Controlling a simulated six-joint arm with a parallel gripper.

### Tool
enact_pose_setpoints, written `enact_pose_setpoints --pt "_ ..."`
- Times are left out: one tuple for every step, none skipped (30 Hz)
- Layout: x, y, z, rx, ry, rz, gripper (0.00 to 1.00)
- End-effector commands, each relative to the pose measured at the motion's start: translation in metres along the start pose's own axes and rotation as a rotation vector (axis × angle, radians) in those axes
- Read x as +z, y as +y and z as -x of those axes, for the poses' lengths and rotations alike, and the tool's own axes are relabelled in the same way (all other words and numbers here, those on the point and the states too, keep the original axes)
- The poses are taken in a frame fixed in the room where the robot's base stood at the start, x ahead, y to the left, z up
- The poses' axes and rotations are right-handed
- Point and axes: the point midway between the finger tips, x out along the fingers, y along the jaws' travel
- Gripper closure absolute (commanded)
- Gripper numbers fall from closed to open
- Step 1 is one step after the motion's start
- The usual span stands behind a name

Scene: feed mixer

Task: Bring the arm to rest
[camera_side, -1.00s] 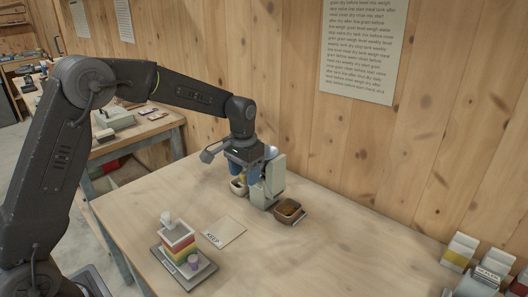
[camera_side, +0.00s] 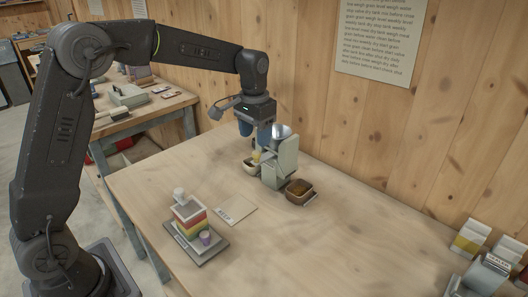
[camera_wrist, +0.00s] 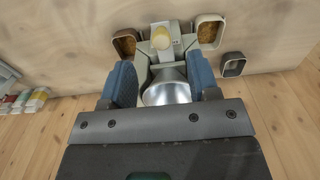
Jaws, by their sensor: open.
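My gripper (camera_side: 256,133) hangs fingers down, open and empty, at the upper left of the feed mixer (camera_side: 281,168) in the side view. The mixer is a pale grey-green upright machine with a shiny metal hopper (camera_side: 281,131) on top. In the wrist view my two blue fingers (camera_wrist: 163,82) appear on either side of the metal hopper (camera_wrist: 167,92), with no visible grip on it. A yellowish rounded part (camera_wrist: 160,38) shows beyond the hopper. The exact height gap between fingers and hopper is hard to tell.
A brown bowl of feed (camera_side: 299,191) stands right of the mixer, a cream bowl (camera_side: 250,166) left. A stacked coloured block on a tray (camera_side: 196,246) and a card (camera_side: 236,210) lie nearer. Cartons (camera_side: 470,237) stand far right. A wooden wall is behind.

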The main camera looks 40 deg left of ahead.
Motion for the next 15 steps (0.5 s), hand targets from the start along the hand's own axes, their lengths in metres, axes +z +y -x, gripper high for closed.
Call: enact_pose_setpoints --pt "0.008 0.002 0.010 -0.001 0.020 -0.001 0.45" --pt "0.014 0.004 0.016 -0.002 0.032 -0.001 0.45" --pt "0.024 0.006 0.025 -0.003 0.050 -0.002 0.45" --pt "0.033 0.007 0.032 -0.004 0.066 -0.002 0.45" --pt "0.042 0.009 0.040 -0.005 0.084 -0.002 0.45" --pt "0.056 0.012 0.049 -0.006 0.108 -0.002 0.45" --pt "0.067 0.014 0.055 -0.007 0.126 -0.002 0.45" --pt "0.077 0.016 0.060 -0.008 0.144 -0.002 0.45" --pt "0.092 0.018 0.067 -0.008 0.168 -0.001 0.45" --pt "0.103 0.020 0.071 -0.009 0.187 -0.001 0.45" --pt "0.114 0.021 0.074 -0.009 0.205 -0.001 0.45" --pt "0.129 0.023 0.078 -0.009 0.230 -0.002 0.45" --pt "0.140 0.025 0.080 -0.009 0.247 -0.002 0.45" --pt "0.151 0.026 0.082 -0.009 0.266 -0.002 0.45" --pt "0.166 0.028 0.083 -0.008 0.291 -0.002 0.45"
